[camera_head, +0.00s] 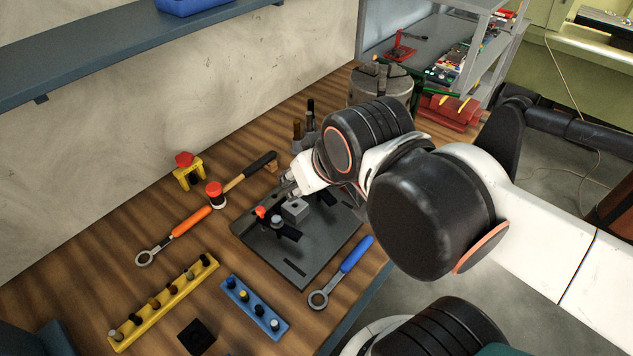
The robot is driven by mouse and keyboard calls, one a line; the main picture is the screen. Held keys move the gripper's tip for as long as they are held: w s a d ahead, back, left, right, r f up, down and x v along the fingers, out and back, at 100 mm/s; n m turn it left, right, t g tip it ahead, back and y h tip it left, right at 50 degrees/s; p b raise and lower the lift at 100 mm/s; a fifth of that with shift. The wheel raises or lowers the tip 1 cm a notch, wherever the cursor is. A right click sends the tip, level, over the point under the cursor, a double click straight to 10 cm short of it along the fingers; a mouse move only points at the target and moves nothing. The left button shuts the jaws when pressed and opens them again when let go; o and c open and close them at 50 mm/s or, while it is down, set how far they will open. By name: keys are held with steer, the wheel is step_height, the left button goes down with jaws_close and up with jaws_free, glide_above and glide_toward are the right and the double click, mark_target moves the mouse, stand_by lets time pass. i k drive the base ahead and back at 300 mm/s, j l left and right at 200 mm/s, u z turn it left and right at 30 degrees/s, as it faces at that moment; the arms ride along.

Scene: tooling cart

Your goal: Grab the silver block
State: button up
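The silver block (295,208) is a small grey cube-like piece with a dark hole in its top. It sits on the dark fixture plate (262,243) in the middle of the wooden bench. My gripper (287,187) is just behind and above the block, at the end of my white and black arm. Its fingertips are small and partly hidden by the arm, so I cannot tell whether they are open or touching the block.
A red-knobbed clamp (262,212) and a black-knobbed piece (278,222) stand close to the block on the plate. A blue-handled wrench (342,270), an orange-handled wrench (178,232), a hammer (240,180), a yellow rack (165,302) and a blue rack (253,305) lie around it.

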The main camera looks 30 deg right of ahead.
mark_target(295, 215)
steer(key=z, duration=0.45)
steer(key=k+j+z, duration=0.15)
steer(key=z, duration=0.25)
steer(key=k+z, duration=0.75)
